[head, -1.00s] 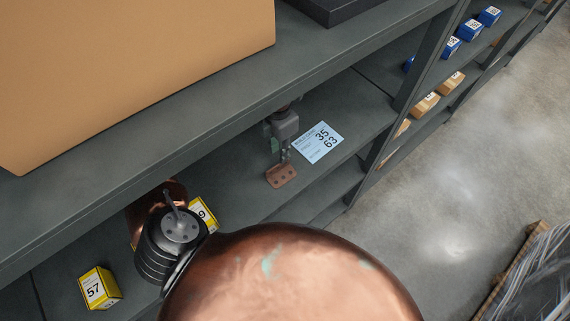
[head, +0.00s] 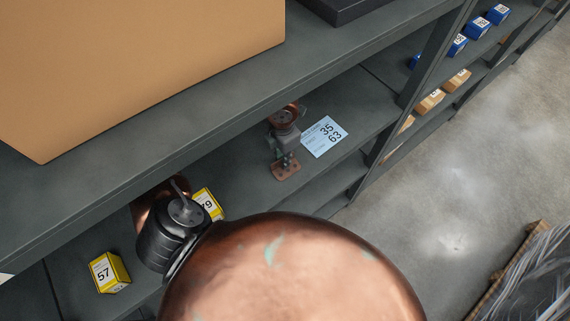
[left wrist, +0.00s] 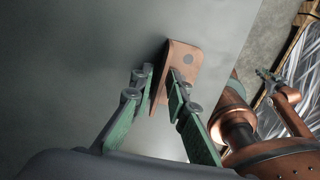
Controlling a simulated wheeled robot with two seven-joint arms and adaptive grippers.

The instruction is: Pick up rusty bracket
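The rusty bracket (head: 286,174) is a small reddish-brown angled plate with holes, on the grey shelf near a paper label. My left gripper (head: 286,156) is above it, pointing down with its fingers at the bracket. In the left wrist view, the bracket (left wrist: 184,58) stands between the two green fingers of the left gripper (left wrist: 160,78). One finger is on each side of its upright part, very close to it. I cannot tell whether both fingers press on it.
A white label (head: 325,137) lies right of the bracket. Yellow boxes (head: 108,273) stand at the lower left of the same shelf. A large cardboard box (head: 140,70) sits on the upper shelf, whose edge overhangs. A shelf post (head: 425,80) rises at the right. Concrete floor lies beyond.

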